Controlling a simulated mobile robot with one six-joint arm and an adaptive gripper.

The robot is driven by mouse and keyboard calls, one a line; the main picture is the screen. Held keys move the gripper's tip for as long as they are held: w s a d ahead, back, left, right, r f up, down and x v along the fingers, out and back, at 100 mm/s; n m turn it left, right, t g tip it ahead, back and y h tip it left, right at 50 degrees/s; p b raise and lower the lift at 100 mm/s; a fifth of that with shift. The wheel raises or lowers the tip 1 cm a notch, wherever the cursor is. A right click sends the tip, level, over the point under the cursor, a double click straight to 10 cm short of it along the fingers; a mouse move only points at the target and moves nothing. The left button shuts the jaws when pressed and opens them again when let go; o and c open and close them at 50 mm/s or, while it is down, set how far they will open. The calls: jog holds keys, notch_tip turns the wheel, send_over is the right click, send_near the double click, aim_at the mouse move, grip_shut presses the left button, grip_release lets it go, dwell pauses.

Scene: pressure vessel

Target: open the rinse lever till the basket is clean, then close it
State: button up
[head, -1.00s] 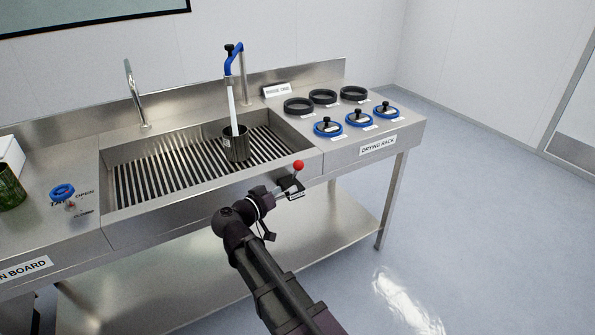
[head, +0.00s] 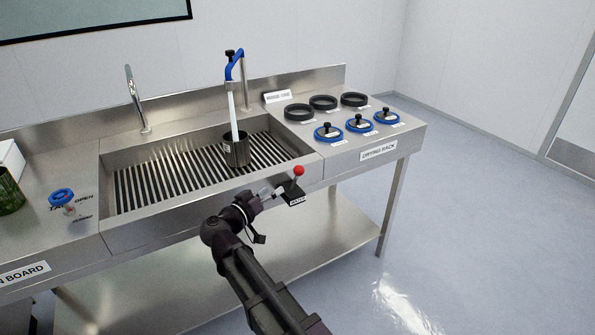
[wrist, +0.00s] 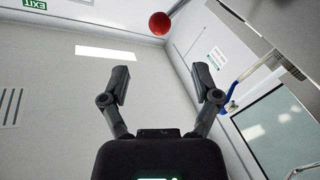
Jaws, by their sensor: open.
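The rinse lever, with a red ball knob (head: 299,171), stands up at the sink's front edge by a black WATER label. The ball also shows at the top of the wrist view (wrist: 159,23), beyond my fingertips. My gripper (head: 281,189) is open and empty, just left of the lever and below the ball; the wrist view shows its two fingers (wrist: 162,80) spread apart. The dark metal basket (head: 237,153) stands upright on the sink grate. A pale water stream (head: 234,115) falls into it from the blue spout (head: 235,62). The basket's inside is too small to judge.
The drying rack (head: 395,134) at the right holds black rings and blue-rimmed lids with black knobs. A blue tap handle (head: 61,196) and a green container (head: 10,192) are at the left. The floor right of the bench is clear.

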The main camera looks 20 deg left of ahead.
aim_at(296, 173)
jog(key=x, duration=1.2)
jog(key=shift+w+d, duration=0.15)
jog(key=shift+w, duration=0.05)
grip_shut()
jog(key=shift+d+r, duration=0.1)
